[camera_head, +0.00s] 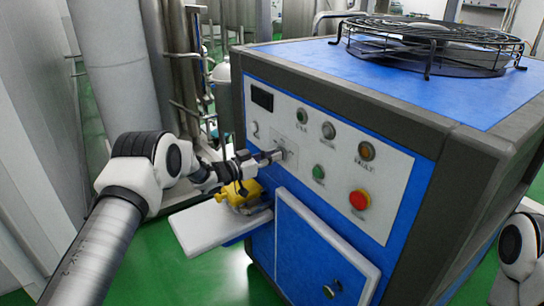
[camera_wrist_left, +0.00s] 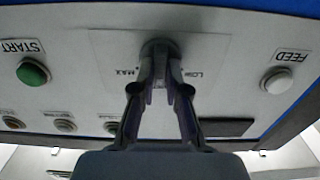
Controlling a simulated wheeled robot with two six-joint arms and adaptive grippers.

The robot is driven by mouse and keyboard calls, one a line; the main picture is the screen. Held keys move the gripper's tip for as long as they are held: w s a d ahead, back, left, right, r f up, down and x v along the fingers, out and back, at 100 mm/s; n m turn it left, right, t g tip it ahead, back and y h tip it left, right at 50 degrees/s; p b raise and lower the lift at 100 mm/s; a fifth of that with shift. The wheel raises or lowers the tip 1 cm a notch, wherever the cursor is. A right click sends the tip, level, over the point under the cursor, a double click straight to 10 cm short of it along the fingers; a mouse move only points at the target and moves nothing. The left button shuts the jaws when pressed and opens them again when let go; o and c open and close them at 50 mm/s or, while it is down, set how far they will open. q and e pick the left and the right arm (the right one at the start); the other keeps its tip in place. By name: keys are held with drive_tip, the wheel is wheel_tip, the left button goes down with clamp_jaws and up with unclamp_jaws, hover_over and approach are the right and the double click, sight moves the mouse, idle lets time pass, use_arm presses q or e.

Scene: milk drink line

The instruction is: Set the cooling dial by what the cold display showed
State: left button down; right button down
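The cooling dial (camera_wrist_left: 158,46) is a dark knob on a pale plate with marks that read MAX and LOW, upside down in the left wrist view. My left gripper (camera_wrist_left: 160,76) has its two fingers drawn together on the dial, one on each side. In the head view my left gripper (camera_head: 279,155) reaches the machine's front panel (camera_head: 325,135) and mostly hides the dial. The display (camera_head: 262,96) is a dark window at the panel's upper left, with no readable figure. It also shows dark in the left wrist view (camera_wrist_left: 226,127). My right gripper is out of view.
A green START button (camera_wrist_left: 33,72) and a white FEED button (camera_wrist_left: 277,81) flank the dial. A red button (camera_head: 359,200) sits lower right on the panel. A yellow object (camera_head: 240,193) lies on a white shelf (camera_head: 215,228) below my left wrist. A fan guard (camera_head: 430,42) tops the blue cabinet.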

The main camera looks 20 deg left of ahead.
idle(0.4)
use_arm(q)
drive_tip(key=m+b, duration=0.3)
drive_tip(key=m, duration=0.3)
drive_tip(key=m+b, duration=0.4)
drive_tip(key=m, duration=0.2)
drive_tip(key=shift+s+d+f, duration=0.1)
drive_tip(key=shift+d+f, duration=0.05)
drive_tip(key=shift+f, duration=0.05)
idle(0.5)
drive_tip(key=c, duration=1.2)
unclamp_jaws()
drive_tip(key=shift+s, duration=0.1)
